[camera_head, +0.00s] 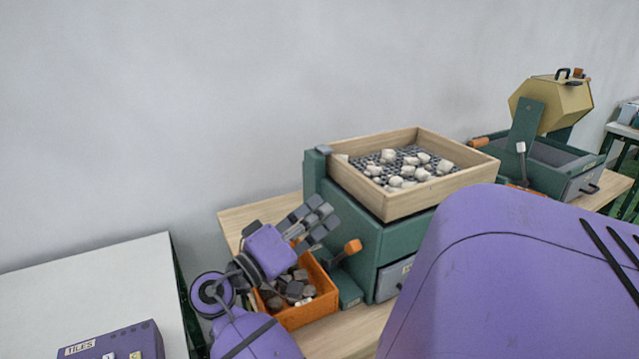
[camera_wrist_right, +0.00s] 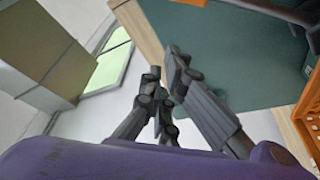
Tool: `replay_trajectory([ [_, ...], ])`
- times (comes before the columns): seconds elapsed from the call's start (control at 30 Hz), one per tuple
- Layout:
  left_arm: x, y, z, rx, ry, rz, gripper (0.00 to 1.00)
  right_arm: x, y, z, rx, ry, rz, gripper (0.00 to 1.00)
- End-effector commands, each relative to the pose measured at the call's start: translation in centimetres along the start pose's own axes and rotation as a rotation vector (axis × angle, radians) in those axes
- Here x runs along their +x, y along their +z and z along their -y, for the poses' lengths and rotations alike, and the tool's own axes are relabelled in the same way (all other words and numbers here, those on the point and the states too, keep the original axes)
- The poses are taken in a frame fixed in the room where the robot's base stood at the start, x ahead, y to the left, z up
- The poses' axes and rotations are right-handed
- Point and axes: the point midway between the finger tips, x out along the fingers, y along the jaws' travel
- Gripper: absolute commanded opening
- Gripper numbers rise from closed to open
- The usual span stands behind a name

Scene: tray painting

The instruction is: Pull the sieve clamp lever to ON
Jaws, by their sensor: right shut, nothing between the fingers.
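The sieve is a wooden-framed tray (camera_head: 455,177) on a green housing (camera_head: 400,240), with pale lumps on its dark mesh. A lever with an orange knob (camera_head: 352,247) stands tilted at the housing's left side, above a small green base (camera_head: 346,288). I cannot read any ON mark. My right gripper (camera_head: 318,218) is shut and empty, left of the housing and up and left of the knob, apart from it in the picture. In the right wrist view its dark fingers (camera_wrist_right: 166,85) show beside a green surface (camera_wrist_right: 255,50). My left gripper is not in view.
An orange bin (camera_head: 305,318) of dark and pale lumps sits below my right gripper; its edge probably shows in the wrist view (camera_wrist_right: 309,105). A green machine with a yellow drum (camera_head: 553,103) stands far right. A white table (camera_head: 90,285) holds a purple TILES box (camera_head: 120,342).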

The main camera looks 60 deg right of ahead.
Motion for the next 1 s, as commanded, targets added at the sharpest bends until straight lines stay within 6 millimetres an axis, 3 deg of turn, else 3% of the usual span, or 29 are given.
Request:
replay_trajectory([
  [0.03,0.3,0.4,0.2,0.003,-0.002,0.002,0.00,-2.1,0.2,0.5,-0.005,-0.014,-0.005,0.00],
  [0.1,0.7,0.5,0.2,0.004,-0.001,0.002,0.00,-3.9,0.3,0.5,-0.005,-0.013,-0.005,0.00],
  [0.4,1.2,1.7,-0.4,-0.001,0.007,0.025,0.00,-9.0,0.2,0.2,-0.003,-0.009,-0.005,0.00],
  [0.6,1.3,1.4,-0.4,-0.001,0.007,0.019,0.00,-9.9,0.1,0.1,-0.002,-0.008,-0.006,0.00],
  [1.0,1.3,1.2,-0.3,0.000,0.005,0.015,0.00,-9.9,0.1,0.0,-0.001,-0.007,-0.006,0.00],
])
